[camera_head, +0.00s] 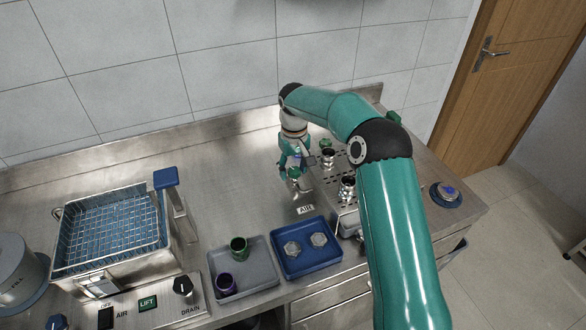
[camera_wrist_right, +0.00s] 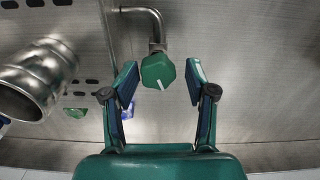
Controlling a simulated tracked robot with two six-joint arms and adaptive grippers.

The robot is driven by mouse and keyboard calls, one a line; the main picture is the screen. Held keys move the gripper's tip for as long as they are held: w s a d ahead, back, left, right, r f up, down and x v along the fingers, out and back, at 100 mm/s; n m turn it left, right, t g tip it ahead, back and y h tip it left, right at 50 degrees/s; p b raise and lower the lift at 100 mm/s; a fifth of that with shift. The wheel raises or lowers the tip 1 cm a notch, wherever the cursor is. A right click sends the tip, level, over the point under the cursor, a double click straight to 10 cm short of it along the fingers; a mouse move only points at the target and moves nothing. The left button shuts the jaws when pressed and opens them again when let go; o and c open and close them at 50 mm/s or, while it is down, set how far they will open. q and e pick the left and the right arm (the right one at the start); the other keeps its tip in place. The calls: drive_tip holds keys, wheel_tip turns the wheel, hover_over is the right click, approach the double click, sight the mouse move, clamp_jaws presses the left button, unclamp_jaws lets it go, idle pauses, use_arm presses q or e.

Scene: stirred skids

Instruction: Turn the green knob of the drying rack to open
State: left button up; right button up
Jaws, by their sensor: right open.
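In the right wrist view the green knob (camera_wrist_right: 158,70) sits at the end of a bent metal pipe (camera_wrist_right: 155,28). It is faceted and carries a short white mark slanting across its lower front. My right gripper (camera_wrist_right: 162,78) is open, with one finger on each side of the knob and a visible gap to both. In the head view my right gripper (camera_head: 294,166) is at the left side of the drying rack (camera_head: 333,186), a perforated metal stand with metal cups on it. An AIR label (camera_head: 305,209) lies before it. My left gripper is out of view.
A blue tray (camera_head: 284,270) with two metal nuts and a grey tray (camera_head: 262,288) with green and purple cups stand in front. A wire basket (camera_head: 66,258) in a metal tank is at left.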

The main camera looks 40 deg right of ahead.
drive_tip(key=shift+s+d, duration=0.1)
drive_tip(key=shift+d, duration=0.05)
drive_tip(key=shift+r, duration=3.95)
drive_tip(key=shift+f, duration=2.95)
